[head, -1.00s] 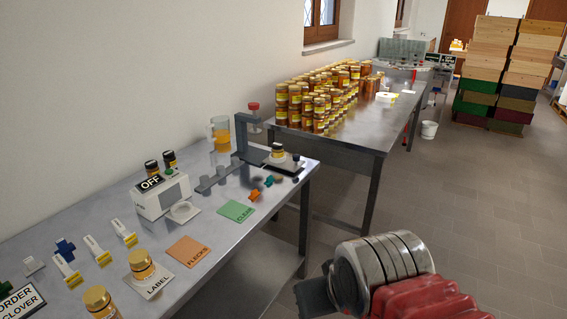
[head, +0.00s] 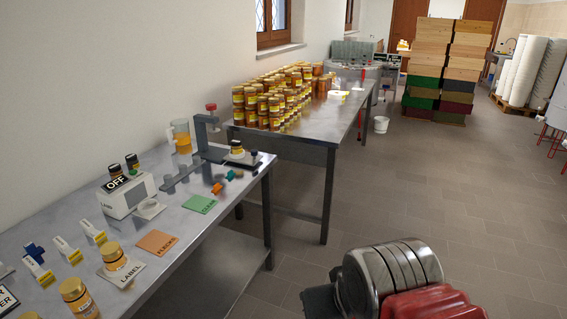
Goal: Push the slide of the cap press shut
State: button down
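The cap press (head: 206,132) stands near the far end of the left steel table. It has a dark upright frame with a red knob on top. A dark plate (head: 256,161), which looks like its slide, sticks out to the right of the frame. A jar with a dark lid (head: 237,148) stands at this plate, and a small dark knob shows at its right end. My arm, grey and red, shows at the bottom right, over the floor and well apart from the press. My gripper's fingers do not show.
On the left table (head: 190,233) are a white device marked OFF (head: 128,196), a green mat (head: 200,204), an orange mat (head: 157,243) and several jars. A second table (head: 320,122) behind holds many honey jars.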

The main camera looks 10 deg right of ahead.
aim_at(252, 158)
jog(key=z, duration=0.4)
jog(key=k, duration=0.85)
jog(key=z, duration=0.3)
jog(key=i, duration=1.4)
jog(key=u, duration=0.75)
jog(key=i, duration=0.55)
jog(key=u, duration=0.7)
jog(key=i, duration=0.55)
jog(key=u, duration=0.4)
